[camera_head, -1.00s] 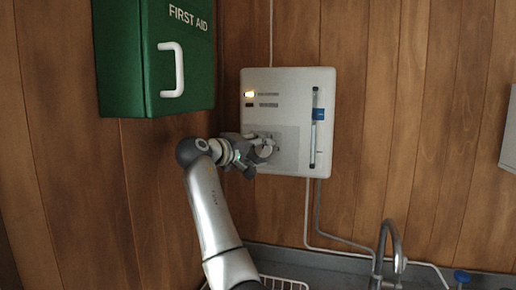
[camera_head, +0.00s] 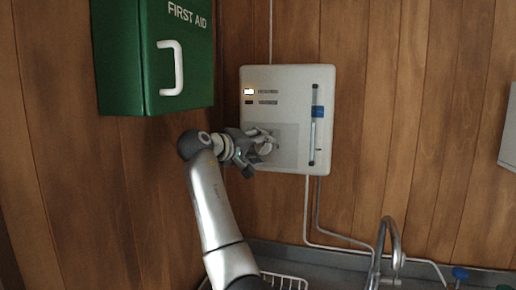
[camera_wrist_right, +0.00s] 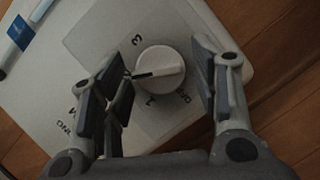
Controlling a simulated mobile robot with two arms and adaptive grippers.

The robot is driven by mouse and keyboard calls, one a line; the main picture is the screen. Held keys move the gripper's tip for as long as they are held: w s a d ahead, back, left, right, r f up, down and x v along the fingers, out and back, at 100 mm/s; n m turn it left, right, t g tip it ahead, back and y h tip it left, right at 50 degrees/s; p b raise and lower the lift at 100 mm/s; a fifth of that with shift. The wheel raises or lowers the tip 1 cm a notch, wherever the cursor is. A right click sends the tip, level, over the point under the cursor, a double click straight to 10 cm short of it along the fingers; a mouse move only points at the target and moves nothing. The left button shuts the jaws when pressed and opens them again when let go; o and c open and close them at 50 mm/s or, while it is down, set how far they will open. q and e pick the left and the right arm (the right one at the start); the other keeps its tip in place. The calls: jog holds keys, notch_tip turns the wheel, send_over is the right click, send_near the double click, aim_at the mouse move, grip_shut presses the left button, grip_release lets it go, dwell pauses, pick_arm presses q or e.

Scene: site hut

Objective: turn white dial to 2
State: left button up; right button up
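The white dial (camera_wrist_right: 160,72) sits on a grey square plate on the white wall unit (camera_head: 290,80). In the right wrist view its dark pointer line points left, between the printed 3 and 1. The mark there is hidden or not legible. My right gripper (camera_wrist_right: 165,85) is open, with one finger on each side of the dial and a visible gap to it on both sides. In the head view, my right gripper (camera_head: 258,151) is at the unit's lower left, partly covering the dial. My left gripper is not in view.
A green first aid cabinet (camera_head: 178,60) hangs at the upper left, close above my right arm. A slim vertical gauge (camera_head: 314,125) is on the unit's right side. Pipes, a tap (camera_head: 388,240) and a white wire rack (camera_head: 285,282) are below. The wall to the right is mostly clear.

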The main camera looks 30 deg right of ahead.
jog(key=shift+o, duration=0.2)
jog(key=shift+r, duration=0.1)
jog(key=shift+a, duration=0.2)
jog(key=v, duration=1.1)
jog(key=shift+s+a, duration=0.2)
jog(key=shift+a, duration=0.1)
